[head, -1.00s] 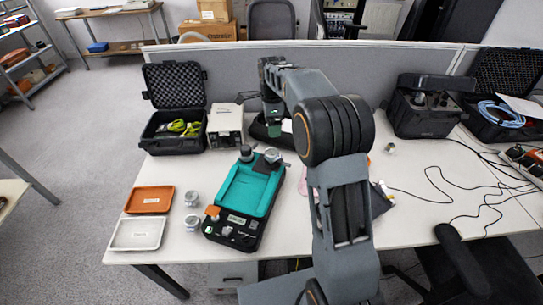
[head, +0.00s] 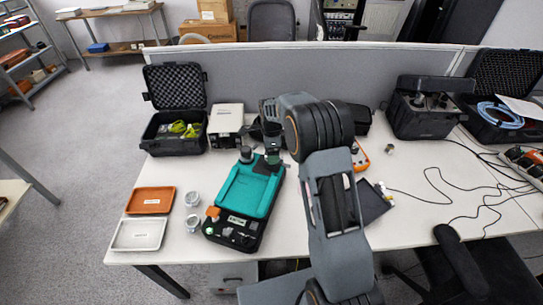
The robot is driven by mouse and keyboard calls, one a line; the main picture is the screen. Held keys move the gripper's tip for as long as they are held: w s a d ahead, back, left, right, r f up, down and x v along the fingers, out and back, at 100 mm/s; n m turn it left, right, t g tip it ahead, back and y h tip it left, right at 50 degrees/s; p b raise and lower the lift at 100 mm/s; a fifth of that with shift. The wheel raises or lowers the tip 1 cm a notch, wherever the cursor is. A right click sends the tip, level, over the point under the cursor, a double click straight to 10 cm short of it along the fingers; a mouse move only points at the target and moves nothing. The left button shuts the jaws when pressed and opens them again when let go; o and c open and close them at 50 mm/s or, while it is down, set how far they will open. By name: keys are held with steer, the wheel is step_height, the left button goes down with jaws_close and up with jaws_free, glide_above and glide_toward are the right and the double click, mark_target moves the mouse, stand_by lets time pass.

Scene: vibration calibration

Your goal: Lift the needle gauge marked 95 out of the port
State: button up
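A teal and black device (head: 243,190) lies on the table left of my arm. A dark grey cylindrical piece (head: 246,155) stands at its upper left corner. My gripper (head: 272,160) is at the device's upper right corner, pointing down, over or around a second dark piece there. I cannot tell whether it touches that piece, nor whether its fingers are open or shut. No marking 95 is readable, so I cannot tell which piece is the needle gauge. The port is not clearly visible.
An orange tray (head: 150,200) and a white tray (head: 138,234) lie at the left, beside two small silver cylinders (head: 193,199). Behind stand an open black case (head: 175,128) and a cream box (head: 225,125). An orange-edged device (head: 360,157) is partly hidden by my arm.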

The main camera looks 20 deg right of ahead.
steer(key=shift+f, duration=0.95)
steer(key=shift+c, duration=0.5)
steer(key=c, duration=1.1)
steer(key=shift+o, duration=0.2)
steer(key=shift+r, duration=0.1)
